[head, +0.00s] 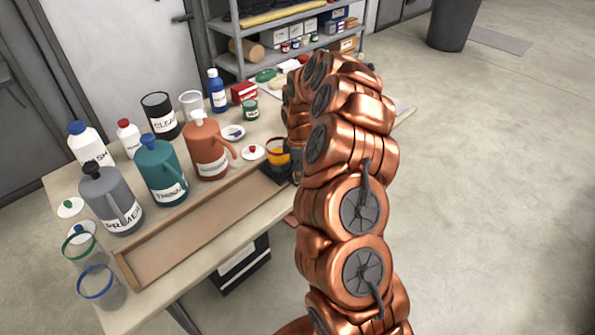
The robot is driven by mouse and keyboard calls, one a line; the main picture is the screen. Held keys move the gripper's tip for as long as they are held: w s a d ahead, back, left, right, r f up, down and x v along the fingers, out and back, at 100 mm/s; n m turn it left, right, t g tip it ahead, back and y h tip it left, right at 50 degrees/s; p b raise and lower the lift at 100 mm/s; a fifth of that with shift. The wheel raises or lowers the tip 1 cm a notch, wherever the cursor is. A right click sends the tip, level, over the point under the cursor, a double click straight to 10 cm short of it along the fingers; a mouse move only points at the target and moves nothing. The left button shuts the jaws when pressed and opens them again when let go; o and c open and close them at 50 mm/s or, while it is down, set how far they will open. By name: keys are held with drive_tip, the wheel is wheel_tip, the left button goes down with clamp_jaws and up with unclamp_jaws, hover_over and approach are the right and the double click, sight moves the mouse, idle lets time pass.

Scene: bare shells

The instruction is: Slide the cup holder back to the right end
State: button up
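The cup holder (272,174) is a dark, low block at the right visible end of a long wooden channel (183,243) along the table's front edge. A clear cup with an orange-yellow band (278,158) stands at the holder. My copper arm covers the right side of the holder and whatever lies beyond it. My gripper (296,172) is mostly hidden behind my arm; only a small dark part shows close to the cup and holder. I cannot tell whether it touches them, nor whether its fingers are open or shut.
Grey (112,200), teal (161,172) and orange (208,148) jugs stand behind the channel. Clear cups with green (79,246) and blue (97,284) rims stand by its left end. Bottles, cans and lids fill the table's back. The channel's left stretch is clear.

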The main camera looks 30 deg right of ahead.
drive_tip(key=shift+o, duration=0.4)
drive_tip(key=shift+a, duration=0.15)
wheel_tip(320, 180, up, 12)
idle(0.3)
idle(0.5)
